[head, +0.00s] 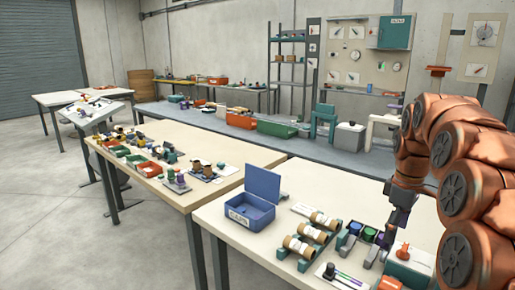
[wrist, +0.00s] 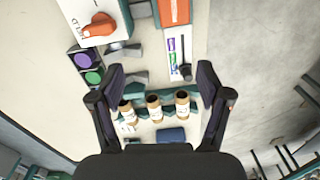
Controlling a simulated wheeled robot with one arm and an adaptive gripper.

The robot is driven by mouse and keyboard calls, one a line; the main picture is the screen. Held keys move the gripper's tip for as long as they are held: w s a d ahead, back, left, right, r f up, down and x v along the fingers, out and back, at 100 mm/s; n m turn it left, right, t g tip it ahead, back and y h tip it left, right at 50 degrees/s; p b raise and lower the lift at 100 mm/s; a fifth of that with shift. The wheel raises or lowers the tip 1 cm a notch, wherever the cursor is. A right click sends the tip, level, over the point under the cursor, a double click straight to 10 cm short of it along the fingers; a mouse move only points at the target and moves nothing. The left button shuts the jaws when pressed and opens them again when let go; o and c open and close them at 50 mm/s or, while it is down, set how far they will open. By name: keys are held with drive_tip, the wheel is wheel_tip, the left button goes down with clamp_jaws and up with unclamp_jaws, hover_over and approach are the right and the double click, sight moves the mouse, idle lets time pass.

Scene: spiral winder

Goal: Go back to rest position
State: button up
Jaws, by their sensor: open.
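My gripper (wrist: 161,84) is open and empty in the wrist view, its two dark fingers spread wide. In the head view the same spools (head: 312,232) lie tilted in the green rack (head: 290,247), left of my gripper. My orange arm fills the right side of the head view and bends down over the near table. The lower end of my gripper is partly lost among the items there.
On the near table (head: 240,230) stand an open blue box (head: 250,210) and a white box with an orange knob (head: 403,250). The wrist view shows this knob (wrist: 100,25) and purple and green discs (wrist: 88,68). A second table holds small trays.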

drive_tip(key=s+a+r+m+p, duration=0.1)
drive_tip(key=s+a+m+p, duration=0.1)
drive_tip(key=s+a, duration=0.5)
drive_tip(key=s+a+m+p, duration=0.2)
drive_tip(key=s+a, duration=0.3)
drive_tip(key=s, duration=0.5)
drive_tip(key=s+a+f+m+p, duration=0.1)
drive_tip(key=s+a+f+m, duration=0.1)
drive_tip(key=s, duration=0.6)
drive_tip(key=s+a+f+m+g+p, duration=0.1)
drive_tip(key=s+a+f+m, duration=0.1)
drive_tip(key=s, duration=0.6)
drive_tip(key=shift+s+f+p, duration=0.15)
drive_tip(key=shift+f+p, duration=0.05)
drive_tip(key=shift+p, duration=0.2)
